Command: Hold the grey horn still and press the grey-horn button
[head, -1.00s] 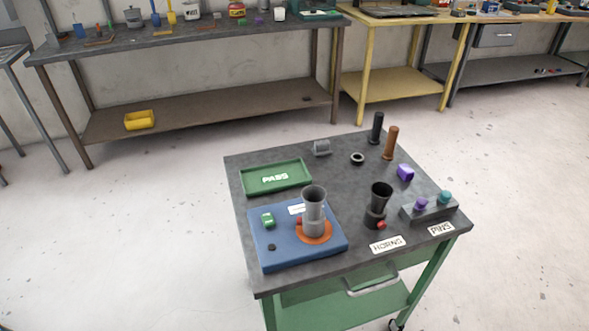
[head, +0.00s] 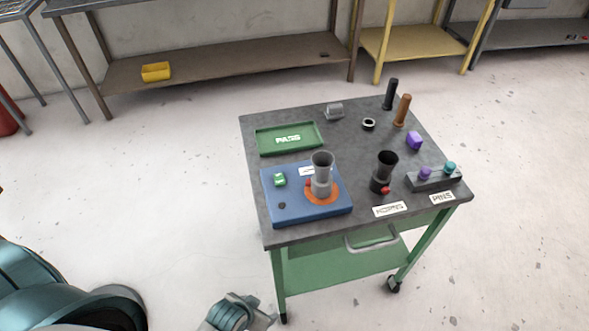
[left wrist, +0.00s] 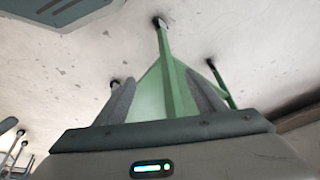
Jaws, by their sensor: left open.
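The grey horn (head: 322,168) stands upright on an orange disc (head: 326,198) on the blue board (head: 285,214), at the left of the cart top. Its small red button (head: 308,183) shows low on its left side. My left gripper (head: 243,310) is at the bottom of the head view, lower than the cart top and in front of the cart's left side, well apart from the horn. In the left wrist view its two fingers (left wrist: 162,92) are spread with nothing held between them, and the green cart frame shows beyond. My right gripper is not in view.
A black horn (head: 387,165) with a red button stands right of the board. A green PASS tray (head: 262,147), a pin block (head: 416,184), a purple piece (head: 414,141) and two upright handles (head: 402,111) are also on the cart. Floor around the cart is clear.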

